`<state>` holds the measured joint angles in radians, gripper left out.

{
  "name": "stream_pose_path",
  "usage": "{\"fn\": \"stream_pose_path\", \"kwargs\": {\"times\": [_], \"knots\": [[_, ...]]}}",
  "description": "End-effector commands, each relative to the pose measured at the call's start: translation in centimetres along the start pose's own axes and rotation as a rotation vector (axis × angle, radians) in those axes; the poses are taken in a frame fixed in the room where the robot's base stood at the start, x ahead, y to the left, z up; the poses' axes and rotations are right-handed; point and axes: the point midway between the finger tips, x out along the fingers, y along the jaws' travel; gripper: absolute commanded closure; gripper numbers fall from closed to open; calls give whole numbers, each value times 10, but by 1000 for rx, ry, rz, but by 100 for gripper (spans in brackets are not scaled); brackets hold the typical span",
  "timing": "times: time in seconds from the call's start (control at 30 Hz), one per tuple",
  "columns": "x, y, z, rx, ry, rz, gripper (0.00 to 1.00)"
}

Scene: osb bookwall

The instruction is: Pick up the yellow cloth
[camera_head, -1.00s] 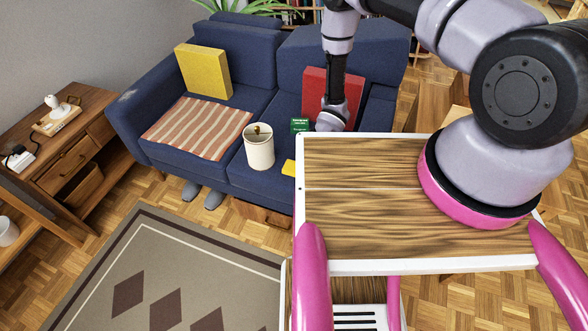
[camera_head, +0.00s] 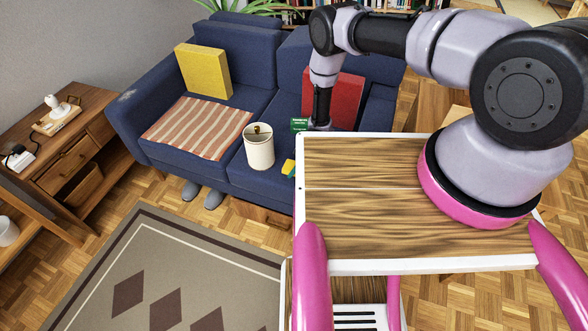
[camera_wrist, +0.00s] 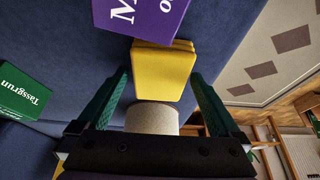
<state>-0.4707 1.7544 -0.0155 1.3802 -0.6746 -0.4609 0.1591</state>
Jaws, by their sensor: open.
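The yellow cloth (camera_head: 289,166) lies on the blue sofa seat, partly hidden in the head view by my own wood-topped body. In the wrist view the cloth (camera_wrist: 164,72) shows as a thick folded yellow block. My gripper (camera_wrist: 161,76) is open, with one green finger on each side of the cloth in that picture. Nothing is held. How far the fingertips are from the cloth is hard to tell. In the head view my forearm reaches down toward the sofa and the gripper is mostly hidden.
A cream pot (camera_head: 258,148) stands close left of the cloth; it also shows between the fingers (camera_wrist: 152,118). A purple box (camera_wrist: 140,15) touches or nearly touches the cloth's far edge. A green box (camera_wrist: 22,92) stands toward the sofa back. A striped mat (camera_head: 197,127) lies left.

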Motion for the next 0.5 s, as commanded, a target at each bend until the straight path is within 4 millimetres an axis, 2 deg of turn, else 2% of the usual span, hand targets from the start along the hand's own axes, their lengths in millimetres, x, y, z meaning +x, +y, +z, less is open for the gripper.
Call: {"fn": "stream_pose_path", "kwargs": {"times": [0.03,0.17,0.2,0.23,0.5], "knots": [[0,0,0,0,0,0,0],[0,0,0,0,0,0,50],[0,0,0,0,0,0,65],[0,0,0,0,0,0,75],[-2,0,-1,-1,1,0,76]]}}
